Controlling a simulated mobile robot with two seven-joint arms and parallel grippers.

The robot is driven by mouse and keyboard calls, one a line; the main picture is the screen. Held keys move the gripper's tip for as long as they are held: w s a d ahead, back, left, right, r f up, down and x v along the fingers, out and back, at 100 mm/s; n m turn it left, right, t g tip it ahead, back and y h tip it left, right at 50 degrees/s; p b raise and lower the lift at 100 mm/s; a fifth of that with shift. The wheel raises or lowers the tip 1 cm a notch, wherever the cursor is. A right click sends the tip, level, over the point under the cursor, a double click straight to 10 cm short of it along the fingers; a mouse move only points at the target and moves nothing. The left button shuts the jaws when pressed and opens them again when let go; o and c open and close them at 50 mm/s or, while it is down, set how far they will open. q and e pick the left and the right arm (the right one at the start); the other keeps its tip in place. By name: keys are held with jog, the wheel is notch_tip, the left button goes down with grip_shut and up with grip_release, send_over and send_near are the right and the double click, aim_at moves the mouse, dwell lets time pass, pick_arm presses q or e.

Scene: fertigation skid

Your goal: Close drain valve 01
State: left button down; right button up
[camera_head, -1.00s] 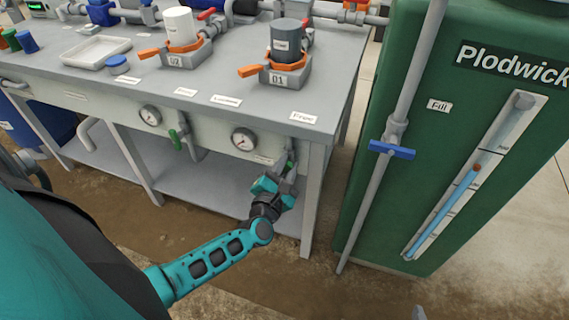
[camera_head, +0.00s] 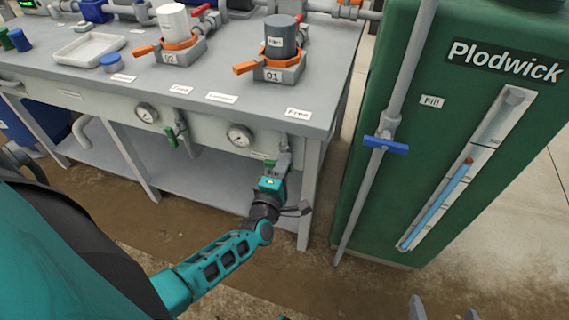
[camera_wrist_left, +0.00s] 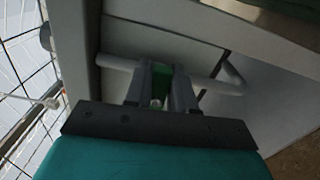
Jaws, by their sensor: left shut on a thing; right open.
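Drain valve 01 sits on the grey pipe (camera_head: 284,150) under the right gauge, at the front right of the skid bench. A bit of its green handle (camera_head: 270,163) shows above my left gripper (camera_head: 273,182); the rest is hidden. In the left wrist view the green handle (camera_wrist_left: 158,84) lies between the two grey fingers of my left gripper (camera_wrist_left: 160,90), which is shut on it. A pale pipe runs behind the fingers. My right gripper (camera_head: 444,309) shows only as two separated grey fingertips at the bottom edge; it is open and empty.
Another drain valve with a green handle (camera_head: 171,137) hangs under the left gauge (camera_head: 146,112). A bench leg (camera_head: 308,200) stands just right of my left gripper. The green tank (camera_head: 480,140) and its blue-handled fill pipe (camera_head: 386,145) stand at the right.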

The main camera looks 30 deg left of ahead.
pick_arm(q)
jog(key=shift+f+m, duration=0.1)
jog(key=shift+m, duration=0.5)
jog(key=c, duration=1)
grip_release()
jog(key=shift+c, duration=0.2)
jog(key=p+v, duration=0.1)
jog(key=v, duration=1.2)
jog(key=shift+p, duration=0.35)
